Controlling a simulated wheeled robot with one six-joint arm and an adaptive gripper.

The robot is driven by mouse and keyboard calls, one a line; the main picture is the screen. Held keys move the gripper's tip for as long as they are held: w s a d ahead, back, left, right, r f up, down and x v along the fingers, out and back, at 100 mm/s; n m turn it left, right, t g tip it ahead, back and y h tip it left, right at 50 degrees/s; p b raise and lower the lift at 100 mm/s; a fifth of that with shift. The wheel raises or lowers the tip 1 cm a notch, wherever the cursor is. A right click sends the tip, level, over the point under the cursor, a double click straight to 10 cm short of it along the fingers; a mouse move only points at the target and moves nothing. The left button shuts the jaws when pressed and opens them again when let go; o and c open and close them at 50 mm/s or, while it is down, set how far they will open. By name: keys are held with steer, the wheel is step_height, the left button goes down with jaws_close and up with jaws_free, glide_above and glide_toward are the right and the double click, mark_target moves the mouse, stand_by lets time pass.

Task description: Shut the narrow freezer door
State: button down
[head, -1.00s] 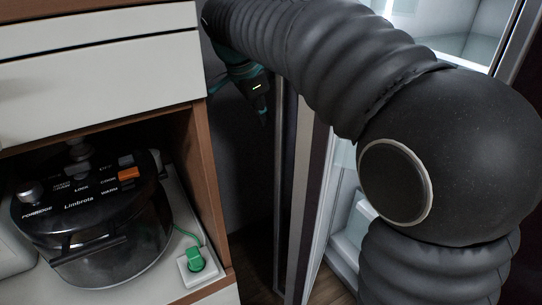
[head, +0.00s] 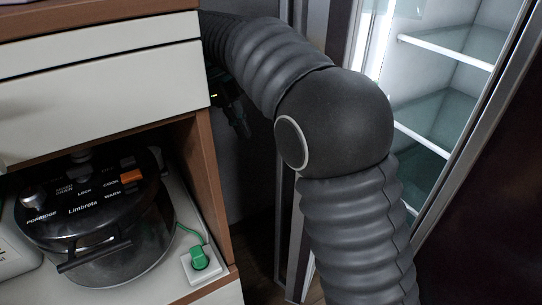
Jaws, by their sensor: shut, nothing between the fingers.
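The narrow freezer door appears to be the upright dark panel (head: 343,35) with pale metallic edges, seen nearly edge-on and standing open. Much of it is hidden behind my arm. To its right is a lit white interior (head: 455,75) with glass shelves. My gripper (head: 241,126) is small and dark in the shadowed gap left of the panel, beside the wooden cabinet. It is shut and empty. The cabinet corner and my arm partly hide it, and I cannot tell whether it touches the door.
A wood-edged cabinet with a white drawer front (head: 100,80) stands close on the left. Its open shelf holds a black cooker (head: 95,225) and a socket with a green plug (head: 200,258). A dark panel with a metallic edge (head: 490,215) fills the right. The gap around my gripper is narrow.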

steer(key=s+d+f, duration=0.2)
steer(key=d+f, duration=0.4)
steer(key=shift+d+f, duration=0.15)
steer(key=shift+f, duration=0.1)
steer(key=shift+s, duration=0.15)
